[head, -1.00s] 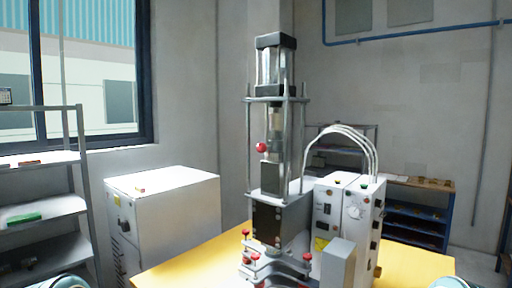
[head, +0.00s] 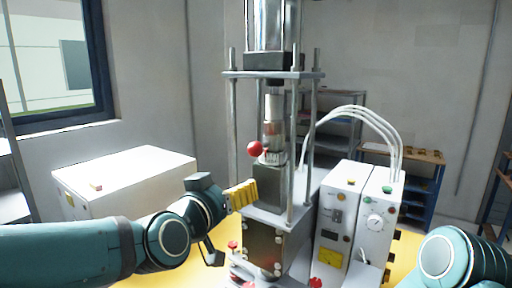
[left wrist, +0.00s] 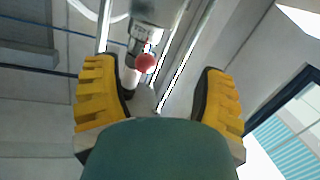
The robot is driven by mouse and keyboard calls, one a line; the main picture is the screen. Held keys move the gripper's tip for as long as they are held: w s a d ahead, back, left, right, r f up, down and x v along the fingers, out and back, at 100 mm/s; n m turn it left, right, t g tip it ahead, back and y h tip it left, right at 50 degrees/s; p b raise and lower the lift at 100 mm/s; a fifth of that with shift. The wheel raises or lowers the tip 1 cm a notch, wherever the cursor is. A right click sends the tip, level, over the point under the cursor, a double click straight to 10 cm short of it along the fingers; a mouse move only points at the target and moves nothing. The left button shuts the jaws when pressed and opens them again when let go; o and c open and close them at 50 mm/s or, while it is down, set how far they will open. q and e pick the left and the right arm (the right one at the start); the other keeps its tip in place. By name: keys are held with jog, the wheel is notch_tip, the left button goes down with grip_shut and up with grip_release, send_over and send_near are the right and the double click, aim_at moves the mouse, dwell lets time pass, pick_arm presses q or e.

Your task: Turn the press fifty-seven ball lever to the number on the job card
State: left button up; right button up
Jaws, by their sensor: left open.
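The press (head: 279,175) stands on the yellow table, with a clear cylinder on top and metal posts. Its ball lever ends in a red ball (head: 255,149) on the left side of the press's middle section. My left gripper (head: 242,195), with yellow ribbed fingers, is open just below and left of the ball, not touching it in the head view. In the left wrist view the red ball (left wrist: 146,63) shows between the spread fingers, beyond their tips. I cannot make out a job card or the numbers at the lever.
A white control box (head: 337,215) with knobs, a yellow label and hoses stands right of the press. Smaller red knobs (head: 316,283) are at the press's base. A white cabinet (head: 125,178) is behind on the left. The yellow table (head: 402,262) shows little bare surface.

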pick_arm(q)
send_near(252, 151)
jog(key=s+f, duration=0.1)
jog(key=shift+t, duration=0.4)
jog(key=p+x, duration=0.1)
jog(key=x, duration=0.5)
jog(key=p+x, duration=0.1)
jog(key=x, duration=0.6)
jog(key=shift+r+p, duration=0.2)
jog(key=shift+p, duration=0.1)
grip_shut()
